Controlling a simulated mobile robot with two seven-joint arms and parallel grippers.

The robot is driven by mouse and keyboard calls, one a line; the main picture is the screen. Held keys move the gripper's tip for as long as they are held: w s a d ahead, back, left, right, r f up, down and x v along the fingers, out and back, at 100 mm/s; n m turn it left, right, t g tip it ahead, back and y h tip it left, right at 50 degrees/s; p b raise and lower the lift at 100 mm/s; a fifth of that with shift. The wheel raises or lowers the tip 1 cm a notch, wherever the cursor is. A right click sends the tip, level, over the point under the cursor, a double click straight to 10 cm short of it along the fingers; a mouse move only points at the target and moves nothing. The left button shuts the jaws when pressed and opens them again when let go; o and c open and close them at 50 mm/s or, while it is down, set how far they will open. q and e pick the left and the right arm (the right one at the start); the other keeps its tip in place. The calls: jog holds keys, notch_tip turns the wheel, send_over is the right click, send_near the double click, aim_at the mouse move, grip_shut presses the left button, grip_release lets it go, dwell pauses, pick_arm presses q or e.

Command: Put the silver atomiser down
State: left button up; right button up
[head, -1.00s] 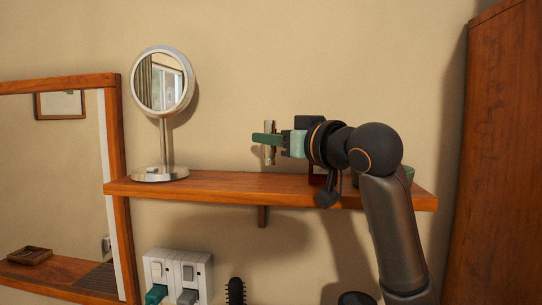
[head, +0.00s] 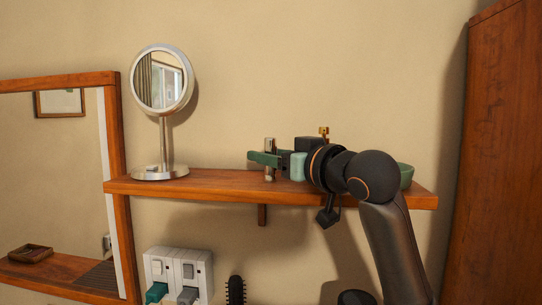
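The silver atomiser (head: 269,174) is a slim upright cylinder. It stands on the wooden shelf (head: 225,184), right of the round mirror, its base appearing to touch the board. My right gripper (head: 265,158) reaches in from the right at the atomiser's mid-height. Its green fingers lie around the atomiser and look spread, with the near finger crossing in front of it. The atomiser's top and bottom show above and below that finger; its middle is hidden. My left gripper is not in view.
A round mirror (head: 161,49) on a silver stand is at the shelf's left. A gold-topped item (head: 324,131) and a green bowl (head: 406,176) are partly hidden behind my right arm. Bare shelf lies between mirror and atomiser. A black brush (head: 236,291) and white switch unit (head: 178,270) are below.

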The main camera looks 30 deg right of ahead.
jog(key=shift+r, duration=0.15)
jog(key=s+d+b, duration=0.1)
jog(key=s+b, duration=0.1)
jog(key=s, duration=1)
jog(key=shift+d+b, duration=0.3)
jog(key=shift+b, duration=0.1)
